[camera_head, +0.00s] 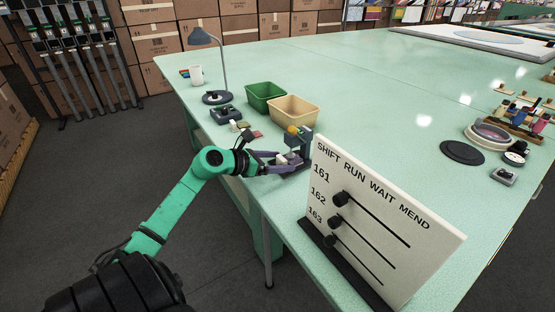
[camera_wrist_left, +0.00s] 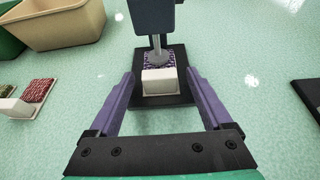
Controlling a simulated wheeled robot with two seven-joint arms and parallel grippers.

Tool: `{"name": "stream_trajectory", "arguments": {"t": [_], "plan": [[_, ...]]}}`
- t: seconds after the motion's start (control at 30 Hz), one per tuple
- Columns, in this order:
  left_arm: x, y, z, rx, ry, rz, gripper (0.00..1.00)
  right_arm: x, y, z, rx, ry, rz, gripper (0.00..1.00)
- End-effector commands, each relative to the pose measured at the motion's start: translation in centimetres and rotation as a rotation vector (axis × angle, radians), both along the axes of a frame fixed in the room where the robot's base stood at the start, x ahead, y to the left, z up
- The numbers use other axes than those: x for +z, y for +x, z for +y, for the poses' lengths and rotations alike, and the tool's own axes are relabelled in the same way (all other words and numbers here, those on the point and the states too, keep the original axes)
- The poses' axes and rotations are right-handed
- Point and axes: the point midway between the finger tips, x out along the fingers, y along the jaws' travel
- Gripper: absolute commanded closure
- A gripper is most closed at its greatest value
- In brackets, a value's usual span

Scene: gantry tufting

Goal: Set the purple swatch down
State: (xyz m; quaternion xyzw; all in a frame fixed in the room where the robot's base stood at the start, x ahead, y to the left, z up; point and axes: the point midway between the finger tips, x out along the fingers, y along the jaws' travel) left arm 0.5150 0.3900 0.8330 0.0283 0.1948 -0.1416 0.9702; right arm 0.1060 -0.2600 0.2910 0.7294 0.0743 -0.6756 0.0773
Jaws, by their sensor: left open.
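The purple swatch (camera_wrist_left: 159,62) is a small patterned purple piece with a white block-like end (camera_wrist_left: 159,80) facing me. In the left wrist view it lies on the black base (camera_wrist_left: 178,98) of a small upright device, under a grey round presser foot (camera_wrist_left: 158,57). My left gripper (camera_wrist_left: 162,92) is open, with one purple finger on each side of the swatch and a gap to each. In the head view my left gripper (camera_head: 281,160) is at the device (camera_head: 302,146) near the table's left edge. My right gripper is not in view.
A tan bin (camera_head: 294,110) and a green bin (camera_head: 266,96) stand behind the device. Red and green swatches (camera_wrist_left: 38,90) lie to the left. A lamp (camera_head: 217,97) stands farther back. A white sign board (camera_head: 380,220) stands at the front. The middle table (camera_head: 370,100) is clear.

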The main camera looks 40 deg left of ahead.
Motion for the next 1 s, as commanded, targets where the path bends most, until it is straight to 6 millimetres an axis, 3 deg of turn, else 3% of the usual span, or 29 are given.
{"name": "stream_trajectory", "arguments": {"t": [0.17, 0.5, 0.6, 1.0], "plan": [[0.4, -1.2, 0.4, 0.0, -0.001, 0.001, 0.17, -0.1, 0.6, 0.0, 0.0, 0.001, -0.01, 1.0], [3.7, -8.7, 2.6, 0.001, 0.002, 0.0, 0.17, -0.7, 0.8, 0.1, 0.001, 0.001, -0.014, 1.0], [4.3, -10.1, 3.0, 0.0, 0.0, -0.001, 0.17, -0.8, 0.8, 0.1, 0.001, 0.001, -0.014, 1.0], [4.7, -10.6, 3.2, -0.001, 0.001, -0.002, 0.17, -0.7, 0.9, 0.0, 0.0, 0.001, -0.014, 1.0]]}}
